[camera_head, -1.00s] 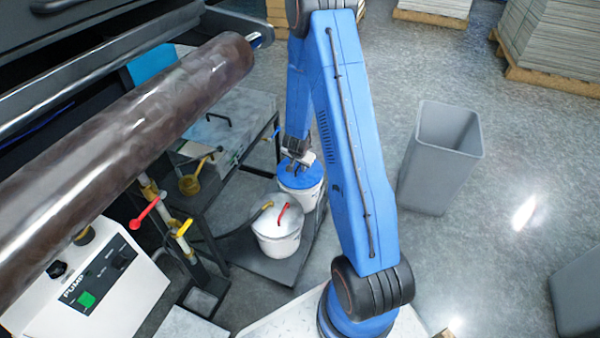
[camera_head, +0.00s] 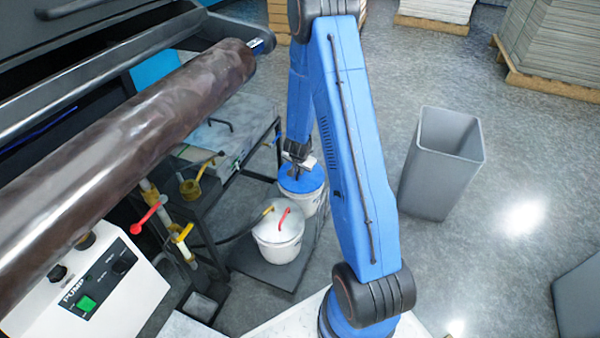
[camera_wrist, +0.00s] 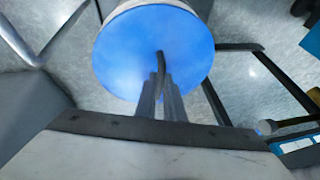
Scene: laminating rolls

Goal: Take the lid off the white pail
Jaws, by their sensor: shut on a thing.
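The blue lid (camera_head: 303,183) is at the top of a white pail (camera_head: 314,203) behind the arm's middle. In the wrist view the blue lid (camera_wrist: 125,55) fills the upper centre, with the pail's white wall (camera_wrist: 183,5) showing past its far edge. My gripper (camera_wrist: 160,75) is shut on the lid's thin dark handle (camera_wrist: 160,57). In the head view my gripper (camera_head: 295,168) reaches down onto the lid. I cannot tell whether the lid sits on the rim or is slightly raised.
A second white pail (camera_head: 278,249) with a pale lid and red handle stands in front on a dark platform (camera_head: 250,262). A brown roll (camera_head: 130,150) and a pump unit (camera_head: 100,285) are left. A grey bin (camera_head: 440,170) stands right, with open floor around it.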

